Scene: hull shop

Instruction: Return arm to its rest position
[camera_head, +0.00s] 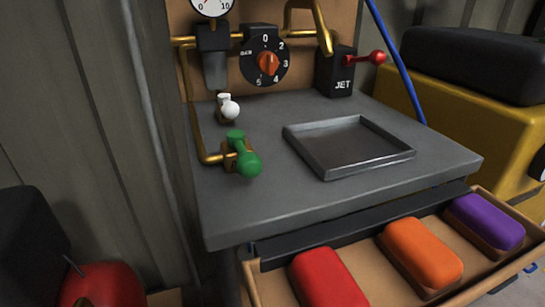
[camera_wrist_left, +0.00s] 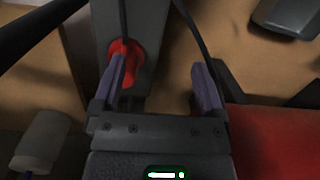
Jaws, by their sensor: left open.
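My left gripper (camera_wrist_left: 158,62) shows in the left wrist view. Its two purple-grey fingers stand wide apart with nothing held between them. A red round part (camera_wrist_left: 129,50) lies behind the left finger, against a dark grey upright piece; I cannot tell whether the finger touches it. A larger red surface (camera_wrist_left: 280,140) is at the lower right, beside the gripper. Neither gripper shows in the head view, and my right gripper is in neither view.
The head view shows a grey bench (camera_head: 255,200) with a shallow tray (camera_head: 345,145), green valve (camera_head: 243,158), white knob (camera_head: 229,108), dial (camera_head: 266,62) and red JET lever (camera_head: 370,58). An open drawer (camera_head: 255,288) holds red (camera_head: 325,280), orange (camera_head: 420,253) and purple blocks (camera_head: 487,222).

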